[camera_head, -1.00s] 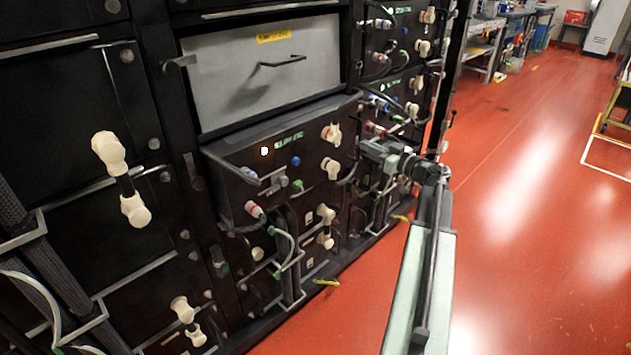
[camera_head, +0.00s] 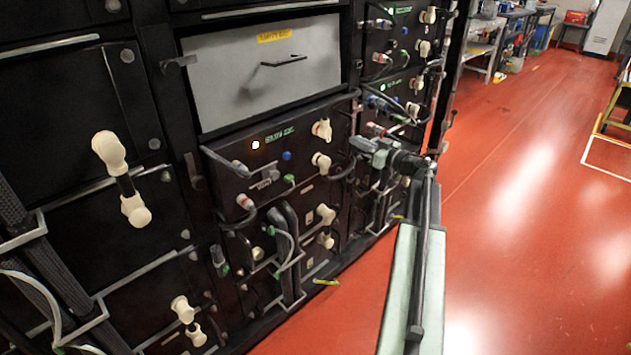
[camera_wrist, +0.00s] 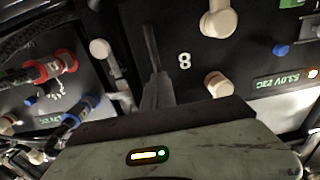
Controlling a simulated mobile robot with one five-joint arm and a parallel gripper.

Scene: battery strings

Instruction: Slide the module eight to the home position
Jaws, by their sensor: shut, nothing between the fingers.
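Module eight (camera_head: 262,170) is the black module under the grey panel in the head view. Its front has cream connectors, a green display and a lit indicator, and it now looks close to level with the rack face. My gripper (camera_head: 358,146) is at the module's right edge. In the wrist view my gripper's fingers (camera_wrist: 152,65) are together, empty, pointing at the dark front left of the 8. I cannot tell whether the tips touch it.
A grey panel with a handle (camera_head: 262,80) sits above the module. Dark cables (camera_head: 291,250) hang below it. A neighbouring module (camera_wrist: 45,85) with red and blue cable plugs is close at the left of the wrist view. The red floor (camera_head: 530,200) at right is clear.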

